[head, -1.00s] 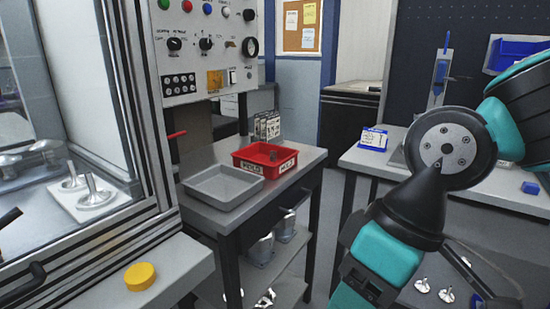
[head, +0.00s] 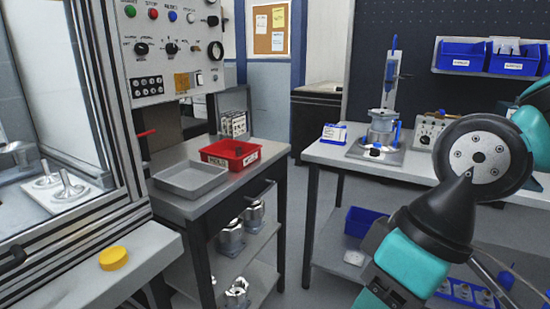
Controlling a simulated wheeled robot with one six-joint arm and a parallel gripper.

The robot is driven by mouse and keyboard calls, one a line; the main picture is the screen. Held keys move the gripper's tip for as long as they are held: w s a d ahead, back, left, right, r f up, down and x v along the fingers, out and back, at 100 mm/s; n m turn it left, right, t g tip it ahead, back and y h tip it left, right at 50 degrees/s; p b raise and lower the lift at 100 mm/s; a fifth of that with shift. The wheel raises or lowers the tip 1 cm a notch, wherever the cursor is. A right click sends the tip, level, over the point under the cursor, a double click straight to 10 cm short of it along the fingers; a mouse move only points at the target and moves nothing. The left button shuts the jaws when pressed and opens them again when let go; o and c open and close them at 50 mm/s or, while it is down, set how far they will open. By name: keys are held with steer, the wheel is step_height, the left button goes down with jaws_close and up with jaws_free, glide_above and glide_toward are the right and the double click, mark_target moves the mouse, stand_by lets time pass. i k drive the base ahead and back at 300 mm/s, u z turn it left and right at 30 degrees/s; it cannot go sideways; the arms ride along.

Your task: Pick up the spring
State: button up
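I cannot make out a spring clearly in this view. A red bin (head: 215,160) with a label stands on the small grey table, and a small dark item (head: 239,152) in it is too small to identify. On the right bench, a metal housing (head: 381,128) sits on a fixture plate (head: 360,153) with blue clamps, and a small dark part lies near its front. My teal and black arm fills the lower right of the picture. My gripper is not in view.
A grey tray (head: 190,181) beside the red bin looks empty. Housings (head: 231,238) stand on the shelf below. A machine enclosure with a yellow button (head: 113,258) is at left. Blue bins (head: 462,55) hang at the back right. Floor shows between the small table and the right bench.

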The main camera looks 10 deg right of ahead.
mark_target(239, 153)
steer(key=z, duration=0.35)
steer(key=k, duration=0.85)
steer(key=z, duration=0.45)
steer(key=i, duration=1.3)
steer(key=u, duration=0.5)
steer(key=i, duration=0.9)
steer(key=u, duration=1.5)
steer(key=i, duration=0.75)
steer(key=u, duration=0.75)
